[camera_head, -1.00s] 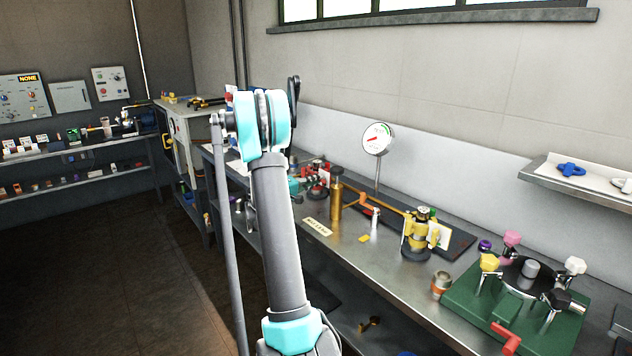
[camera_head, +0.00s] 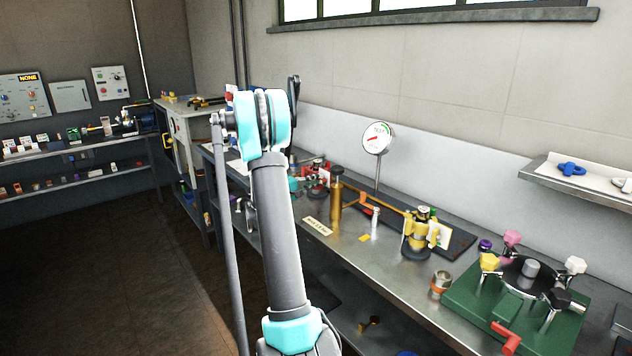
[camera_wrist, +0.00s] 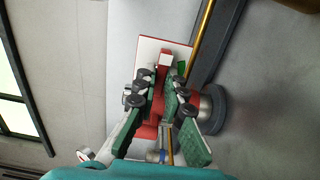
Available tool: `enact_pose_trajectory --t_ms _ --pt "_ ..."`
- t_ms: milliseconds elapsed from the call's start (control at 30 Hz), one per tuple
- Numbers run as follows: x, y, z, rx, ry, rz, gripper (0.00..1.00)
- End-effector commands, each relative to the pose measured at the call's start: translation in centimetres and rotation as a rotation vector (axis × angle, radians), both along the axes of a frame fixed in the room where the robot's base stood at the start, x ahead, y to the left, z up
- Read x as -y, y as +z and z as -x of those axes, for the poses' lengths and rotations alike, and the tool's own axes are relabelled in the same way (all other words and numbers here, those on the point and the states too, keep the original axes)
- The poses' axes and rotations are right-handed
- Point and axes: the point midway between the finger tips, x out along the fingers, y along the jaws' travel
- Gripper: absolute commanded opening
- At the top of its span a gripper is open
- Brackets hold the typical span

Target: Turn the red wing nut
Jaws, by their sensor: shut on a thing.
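In the wrist view, my gripper (camera_wrist: 163,90) has its two green-padded fingers closed around a red part, which looks like the red wing nut (camera_wrist: 157,108). The fingers hide much of it, so its wings and angle are hard to make out. A red-edged white plate (camera_wrist: 150,46) stands behind the fingers. A dark round base with a metallic body (camera_wrist: 212,110) is just right of them. In the head view, my arm hides the gripper's grip; red fittings (camera_head: 318,180) show on the bench just right of my arm.
The steel bench (camera_head: 345,255) runs along the wall. On it stand a brass cylinder (camera_head: 336,200), a dial gauge (camera_head: 377,138), a yellow fixture (camera_head: 418,235) and a green clamp base (camera_head: 470,300). A blue wing nut (camera_head: 570,170) lies on the wall shelf. The floor at left is clear.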

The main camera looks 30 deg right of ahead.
Motion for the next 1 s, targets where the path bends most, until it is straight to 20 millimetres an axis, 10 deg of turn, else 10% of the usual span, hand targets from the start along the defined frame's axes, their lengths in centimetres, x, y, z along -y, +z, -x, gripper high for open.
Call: enact_pose_trajectory --t_ms 233,633,1000 --pt "0.0 0.0 0.0 0.001 0.001 -0.001 0.31" --pt "-0.8 0.0 0.0 0.001 0.002 0.0 0.31" --pt "-7.8 0.0 0.5 0.001 0.004 0.0 0.31"
